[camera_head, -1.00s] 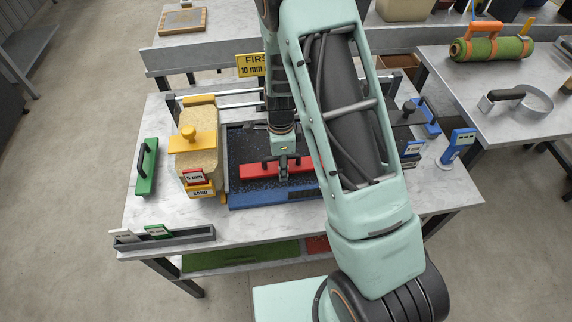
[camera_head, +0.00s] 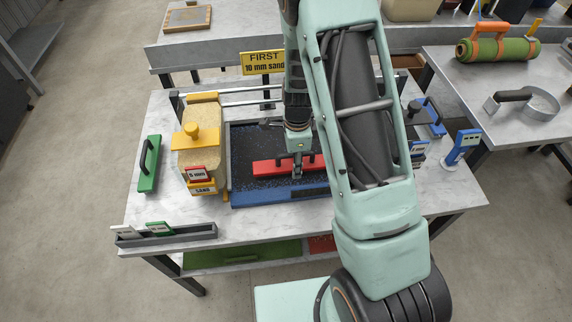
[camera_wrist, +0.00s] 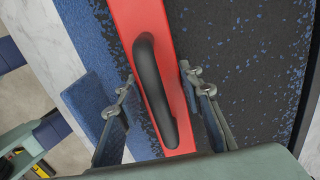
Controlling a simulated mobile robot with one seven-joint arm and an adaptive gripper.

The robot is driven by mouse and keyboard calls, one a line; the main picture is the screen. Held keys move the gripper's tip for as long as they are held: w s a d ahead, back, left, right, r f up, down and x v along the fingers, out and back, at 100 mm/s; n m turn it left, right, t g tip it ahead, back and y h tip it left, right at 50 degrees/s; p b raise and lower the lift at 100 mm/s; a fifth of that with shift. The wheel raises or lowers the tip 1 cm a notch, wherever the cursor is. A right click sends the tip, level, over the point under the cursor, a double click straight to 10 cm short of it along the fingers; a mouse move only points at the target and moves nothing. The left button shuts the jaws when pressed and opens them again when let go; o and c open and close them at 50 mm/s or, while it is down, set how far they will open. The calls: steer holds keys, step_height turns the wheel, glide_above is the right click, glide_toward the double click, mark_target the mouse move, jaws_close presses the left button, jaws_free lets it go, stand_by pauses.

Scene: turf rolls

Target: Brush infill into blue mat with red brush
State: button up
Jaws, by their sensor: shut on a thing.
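The red brush (camera_head: 268,167) lies flat across the blue mat (camera_head: 262,199), with its long side running left to right. My gripper (camera_head: 297,174) is shut on its black handle; in the wrist view the fingers (camera_wrist: 157,82) stand on either side of the handle (camera_wrist: 150,75). The mat is mostly covered by dark infill. In the wrist view, one side of the brush shows bluer surface with black specks, and the other is dark with blue specks. My arm hides the mat's right part.
A yellow-lidded sand container (camera_head: 197,145) stands close left of the mat, and a green handled block (camera_head: 149,164) lies farther left. A grey card rack (camera_head: 166,236) sits at the front left. A blue stand (camera_head: 460,148) is at the right. A yellow sign (camera_head: 263,63) stands behind.

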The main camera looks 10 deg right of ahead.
steer(key=shift+d+b, duration=1)
steer(key=shift+d, duration=4.6)
steer(key=shift+a, duration=1.65)
steer(key=shift+d, duration=0.1)
steer(key=shift+d, duration=1.55)
